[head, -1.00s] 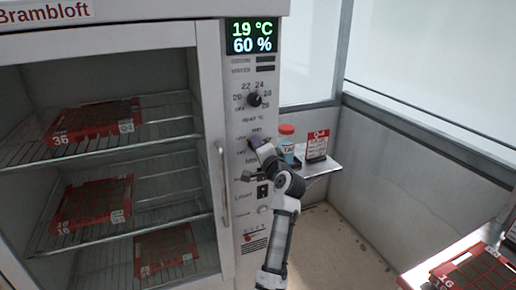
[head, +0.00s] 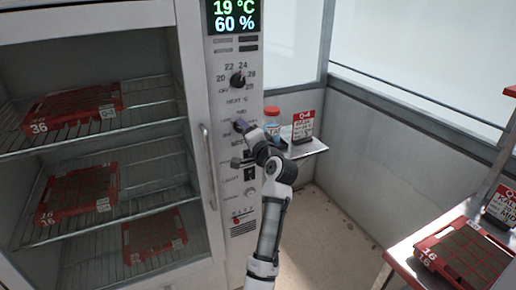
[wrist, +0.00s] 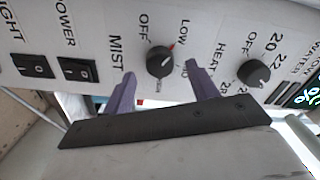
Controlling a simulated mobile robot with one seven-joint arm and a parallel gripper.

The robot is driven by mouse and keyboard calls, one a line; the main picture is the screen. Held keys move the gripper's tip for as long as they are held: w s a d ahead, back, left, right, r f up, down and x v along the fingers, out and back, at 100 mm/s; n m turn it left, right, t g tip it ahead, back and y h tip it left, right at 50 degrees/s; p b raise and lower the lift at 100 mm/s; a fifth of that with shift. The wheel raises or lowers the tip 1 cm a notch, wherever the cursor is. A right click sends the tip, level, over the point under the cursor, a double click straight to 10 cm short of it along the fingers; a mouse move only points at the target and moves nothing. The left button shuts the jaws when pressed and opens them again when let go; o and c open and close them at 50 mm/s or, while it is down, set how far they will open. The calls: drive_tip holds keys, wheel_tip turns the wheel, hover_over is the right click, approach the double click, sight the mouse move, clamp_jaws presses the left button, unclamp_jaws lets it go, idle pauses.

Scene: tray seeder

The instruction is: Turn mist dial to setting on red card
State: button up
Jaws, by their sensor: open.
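In the head view my gripper (head: 243,129) covers most of the dial. A red-topped card (head: 303,127) marked Q-4 stands on the small side shelf. Another red-topped card (head: 500,206) stands at the right edge, its text partly cut off and too small to read surely.
The heat dial (wrist: 253,73) is close beside one finger. Power (wrist: 78,70) and light (wrist: 33,66) switches lie on the other side. The cabinet door handle (head: 208,165) is left of the panel. A red-capped bottle (head: 272,122) stands on the shelf (head: 308,148) near my wrist.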

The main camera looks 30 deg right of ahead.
drive_tip(key=s+b, duration=0.2)
drive_tip(key=s, duration=0.9)
drive_tip(key=shift+s+a+b, duration=0.15)
drive_tip(key=shift+a+b, duration=0.2)
drive_tip(key=shift+a, duration=0.05)
